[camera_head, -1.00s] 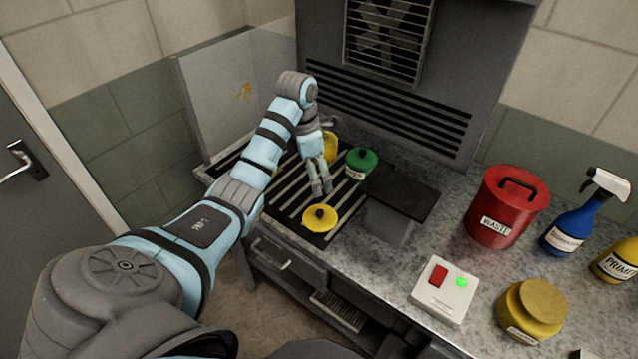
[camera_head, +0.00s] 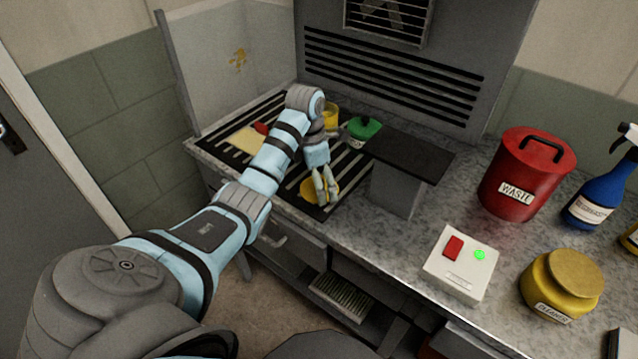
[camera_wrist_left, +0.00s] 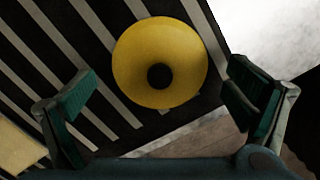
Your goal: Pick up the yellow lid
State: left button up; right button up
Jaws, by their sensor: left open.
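The yellow lid (camera_head: 309,190) is a round disc with a dark knob, lying on the black slotted grate near its front edge. In the left wrist view the lid (camera_wrist_left: 160,62) sits between and beyond the two fingers, with its knob facing the camera. My left gripper (camera_head: 327,198) is over the lid and partly hides it in the head view. The left wrist view shows the gripper's fingers (camera_wrist_left: 160,105) wide apart with nothing between them. I cannot tell how much height separates fingertips and lid. My right gripper is not in view.
A yellow jar (camera_head: 330,116) and a green-lidded jar (camera_head: 363,132) stand behind the gripper. A dark raised shelf (camera_head: 412,155) is close on the right. A switch box (camera_head: 460,263), red waste bin (camera_head: 525,178) and yellow cleaner jar (camera_head: 561,285) stand further right.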

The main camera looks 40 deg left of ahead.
pick_arm(q)
jog(key=c, duration=1.2)
jog(key=shift+s+d+r, duration=0.1)
jog(key=shift+s, duration=0.05)
jog(key=c, duration=0.7)
grip_shut()
